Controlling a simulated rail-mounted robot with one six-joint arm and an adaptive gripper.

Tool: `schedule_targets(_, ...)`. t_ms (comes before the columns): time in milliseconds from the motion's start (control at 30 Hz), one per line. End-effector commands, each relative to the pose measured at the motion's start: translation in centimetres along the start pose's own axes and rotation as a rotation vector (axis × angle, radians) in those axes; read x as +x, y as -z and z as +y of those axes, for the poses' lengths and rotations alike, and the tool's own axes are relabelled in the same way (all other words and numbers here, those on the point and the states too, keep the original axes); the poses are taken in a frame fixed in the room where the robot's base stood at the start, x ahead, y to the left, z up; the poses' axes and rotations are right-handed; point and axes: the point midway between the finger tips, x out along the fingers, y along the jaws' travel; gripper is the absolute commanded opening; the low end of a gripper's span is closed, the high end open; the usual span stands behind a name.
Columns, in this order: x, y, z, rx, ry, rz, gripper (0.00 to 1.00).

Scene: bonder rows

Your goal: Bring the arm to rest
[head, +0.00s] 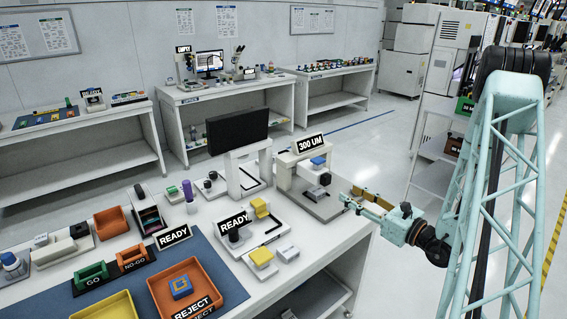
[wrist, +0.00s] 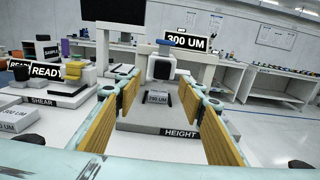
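My arm reaches in from the right of the head view, and my gripper (head: 358,198) is at the right edge of the workbench, beside the height station. In the wrist view my gripper (wrist: 160,92) has its two yellow-padded fingers spread wide apart, with nothing held between them. The same station (head: 322,207) shows in the head view under a "300 UM" sign.
The shear station (head: 262,238) and a dark monitor (head: 238,130) stand left of the height station. An orange reject tray (head: 160,300) and go/no-go bins are nearer on the bench. The floor (head: 385,130) behind the bench's right end is clear.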

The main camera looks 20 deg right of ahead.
Motion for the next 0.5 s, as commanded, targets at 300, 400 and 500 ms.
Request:
schedule_targets(300, 0.4, -0.6, 0.7, -0.008, -0.02, 0.0, 0.36)
schedule_targets(400, 0.9, -1.4, 1.8, -0.019, -0.049, 0.001, 0.36)
schedule_targets(500, 1.6, -2.7, 3.3, -0.037, -0.09, 0.001, 0.36)
